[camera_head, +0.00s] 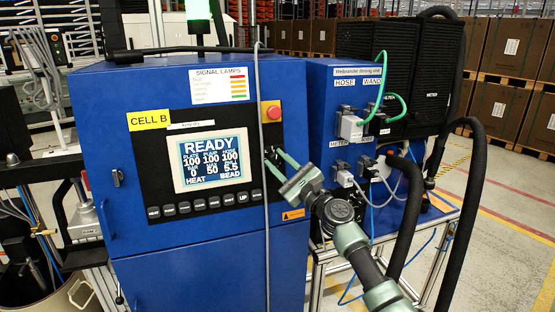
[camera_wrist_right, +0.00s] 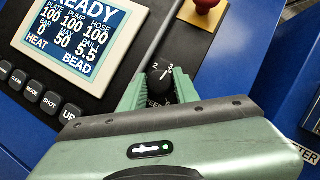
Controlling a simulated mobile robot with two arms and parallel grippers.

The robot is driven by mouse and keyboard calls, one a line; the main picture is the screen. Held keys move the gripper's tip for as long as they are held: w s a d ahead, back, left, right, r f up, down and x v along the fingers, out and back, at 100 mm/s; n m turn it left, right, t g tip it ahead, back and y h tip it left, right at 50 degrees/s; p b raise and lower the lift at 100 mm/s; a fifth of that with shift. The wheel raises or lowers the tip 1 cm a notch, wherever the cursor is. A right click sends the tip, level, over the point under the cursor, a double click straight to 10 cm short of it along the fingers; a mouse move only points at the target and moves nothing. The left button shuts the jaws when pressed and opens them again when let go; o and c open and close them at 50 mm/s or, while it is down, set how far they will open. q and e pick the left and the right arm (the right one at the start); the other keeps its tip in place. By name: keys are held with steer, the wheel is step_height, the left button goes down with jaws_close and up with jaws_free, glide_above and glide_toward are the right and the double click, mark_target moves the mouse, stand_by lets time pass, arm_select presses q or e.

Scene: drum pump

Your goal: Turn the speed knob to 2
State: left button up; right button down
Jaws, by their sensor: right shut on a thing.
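The speed knob (camera_wrist_right: 160,87) is a small black knob on the blue cabinet's dark control panel, right of the screen. Dial figures 2 and 3 show above it in the wrist view; its lower lettering is partly hidden by my gripper. My right gripper (camera_head: 275,159) reaches in from the lower right, its green fingers on either side of the knob. The wrist view shows the same gripper (camera_wrist_right: 161,85) shut on the knob. I cannot tell exactly which figure the knob's mark meets. My left gripper is not in view.
The screen (camera_head: 210,160) reads READY, with a row of buttons (camera_head: 205,203) below. A red stop button (camera_head: 272,111) sits above the knob. A grey cable (camera_head: 262,240) hangs down the cabinet front. Hoses and connectors (camera_head: 350,128) crowd the right side.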

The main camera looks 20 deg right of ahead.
steer(key=n+g+y, duration=0.1)
steer(key=n+g, duration=0.1)
steer(key=n, duration=0.2)
steer(key=n+g+y, duration=0.1)
steer(key=n+g, duration=0.1)
steer(key=n, duration=0.2)
steer(key=shift+d+r, duration=0.1)
steer(key=shift+d, duration=0.05)
steer(key=shift+r+n+g+p, duration=0.1)
steer(key=shift+n+g+p, duration=0.3)
steer(key=shift+n+g, duration=0.8)
steer(key=shift+n, duration=0.8)
steer(key=shift+p, duration=0.3)
steer(key=c, duration=1.1)
jaws_free()
